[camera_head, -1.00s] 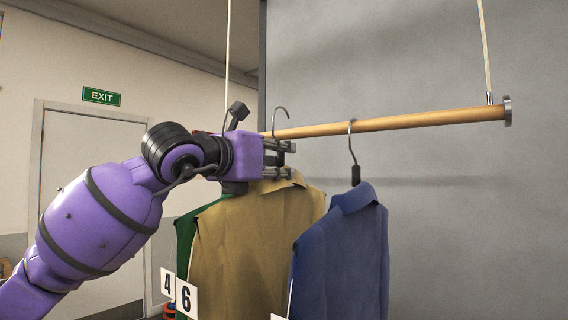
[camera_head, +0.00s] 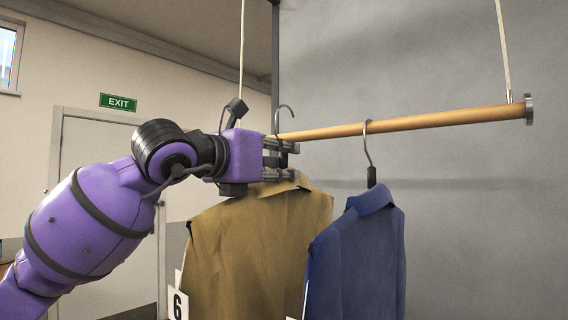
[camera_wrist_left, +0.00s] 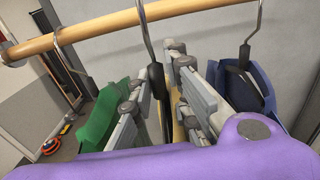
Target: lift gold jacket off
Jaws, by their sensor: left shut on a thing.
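The gold jacket (camera_head: 255,245) hangs upright on its hanger in the head view, with a white tag 6 (camera_head: 178,307) at its lower left. My left gripper (camera_head: 284,155) is shut on its hanger (camera_wrist_left: 156,82), at the neck just above the collar. The top of that hanger's hook (camera_head: 285,108) stands clearly above the wooden rail (camera_head: 420,121). In the left wrist view the hook crosses the rail (camera_wrist_left: 95,27) and its top is out of frame. Little of the gold jacket shows there between the fingers. My right gripper is not in view.
A blue jacket (camera_head: 355,255) hangs on the rail close to the right of the gold one. A green jacket (camera_wrist_left: 100,118) hangs on the other side in the left wrist view. A rope (camera_head: 503,45) holds the rail near its capped end (camera_head: 529,109).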

